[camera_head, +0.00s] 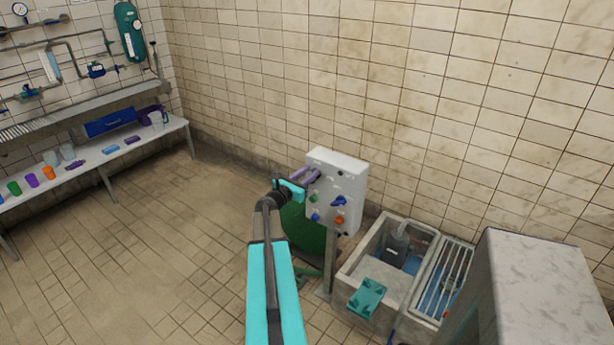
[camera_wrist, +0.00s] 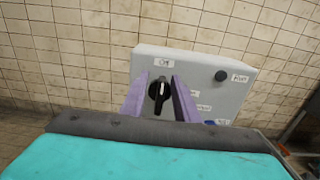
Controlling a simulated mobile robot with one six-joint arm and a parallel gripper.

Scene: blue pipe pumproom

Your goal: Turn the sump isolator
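A white control box (camera_head: 347,178) stands on a post in the head view. It fills the middle of the wrist view (camera_wrist: 200,62). A black rotary knob (camera_wrist: 159,92) with a white pointer line is on its face, below a small label that seems to read "Off" (camera_wrist: 163,62). The line points roughly up. My gripper (camera_wrist: 160,84) is open, with one purple finger on either side of the knob and narrow gaps visible. In the head view my gripper (camera_head: 307,176) is at the box's upper left, hiding the knob. I cannot tell whether this knob is the sump isolator.
A black round button (camera_wrist: 221,75) is right of the knob. Lower on the box are a green control (camera_head: 313,198), blue ones (camera_head: 337,201) and an orange one (camera_head: 339,220). A concrete sump (camera_head: 362,262) and a grey block (camera_head: 545,285) stand right.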

